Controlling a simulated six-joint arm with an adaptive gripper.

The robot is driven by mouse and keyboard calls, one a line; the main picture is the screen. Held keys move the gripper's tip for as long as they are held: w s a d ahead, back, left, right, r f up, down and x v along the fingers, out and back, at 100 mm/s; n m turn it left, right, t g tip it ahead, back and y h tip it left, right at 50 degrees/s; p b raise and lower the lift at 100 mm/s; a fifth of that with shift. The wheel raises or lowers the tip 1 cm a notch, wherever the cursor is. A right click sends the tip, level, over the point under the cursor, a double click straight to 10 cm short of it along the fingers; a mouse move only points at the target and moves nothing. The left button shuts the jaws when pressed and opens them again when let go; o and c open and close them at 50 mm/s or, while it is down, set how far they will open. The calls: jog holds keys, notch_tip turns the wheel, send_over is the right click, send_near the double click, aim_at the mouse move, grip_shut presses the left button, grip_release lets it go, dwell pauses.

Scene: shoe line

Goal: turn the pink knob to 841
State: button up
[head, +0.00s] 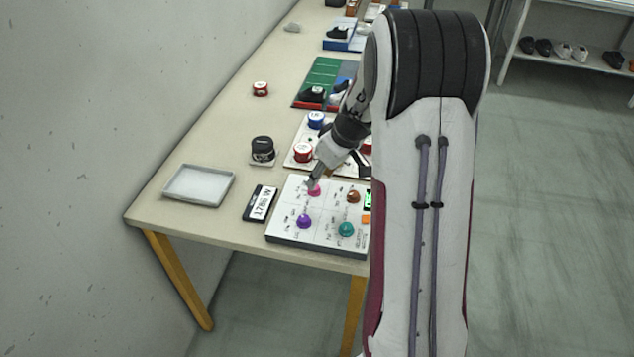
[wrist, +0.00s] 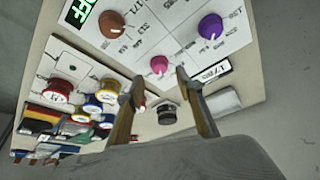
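The pink knob (head: 314,191) is at the back left of a white panel (head: 330,246) lying on the table. In the wrist view the pink knob (wrist: 159,65) shows just past my fingertips, in line with the gap between them. My gripper (head: 312,182) is just above the knob in the head view. In the wrist view my gripper (wrist: 159,82) is open, with nothing visible between its fingers. I cannot tell whether a finger touches the knob. The scale numbers around the knob are too small to read surely.
A black-framed number plate (head: 260,204), a grey tray (head: 199,185) and a black jar (head: 262,150) stand to the left.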

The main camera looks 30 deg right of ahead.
aim_at(317, 188)
jog(key=shift+x, duration=2.15)
grip_shut()
